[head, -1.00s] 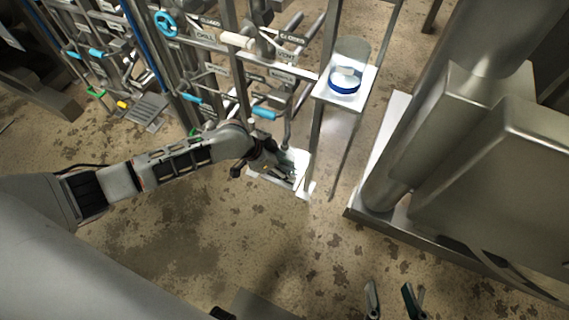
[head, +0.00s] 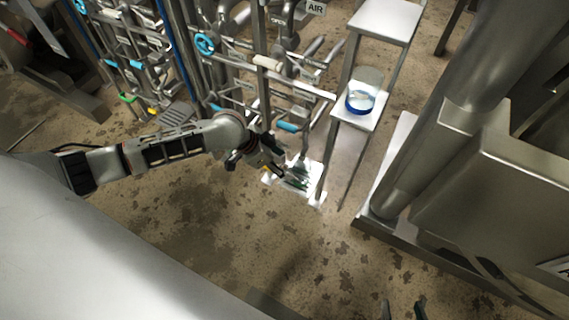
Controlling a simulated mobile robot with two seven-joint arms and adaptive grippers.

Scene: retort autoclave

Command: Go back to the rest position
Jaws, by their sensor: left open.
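My left arm comes in from the left. Its dark left gripper (head: 290,176) is open over the bright white plate at the foot of the stand, with nothing seen between its fingers. My right gripper (head: 403,310) shows only as two dark fingertips at the bottom edge. They stand apart with bare floor between them, and the rest of it is out of view.
The pipe rack with a blue handwheel (head: 205,44) and cyan-handled levers is close behind my left gripper. A stand with a blue-based clear container (head: 361,98) is to its right. Large metal vessels (head: 490,190) fill the right. The floor (head: 260,240) in front is clear.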

